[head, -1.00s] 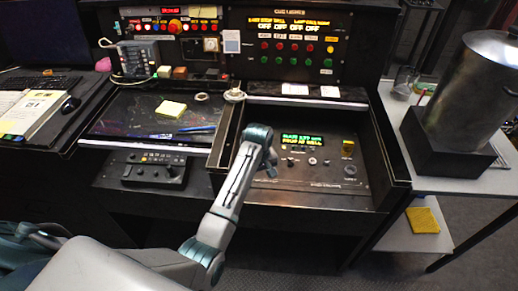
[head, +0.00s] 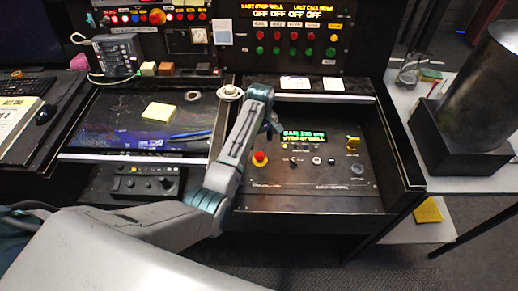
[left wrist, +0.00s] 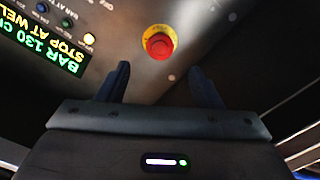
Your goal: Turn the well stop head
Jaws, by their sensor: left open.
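The well stop head appears to be the red mushroom button (head: 260,158) on a yellow collar, at the left of the sloped black control panel (head: 300,195). In the left wrist view the red button (left wrist: 158,45) lies beyond the gap between the fingertips, near the middle and apart from them. My left gripper (head: 272,124) hangs above the panel's upper left part, behind the button in the head view; its fingers (left wrist: 161,78) are open and empty. My right gripper does not show.
A lit display (head: 303,137) reading partly "STOP AT WELL" sits right of the button, with small knobs below it. A yellow switch (head: 352,144) is at the panel's right. Raised black side walls border the panel. A metal pot (head: 490,85) stands far right.

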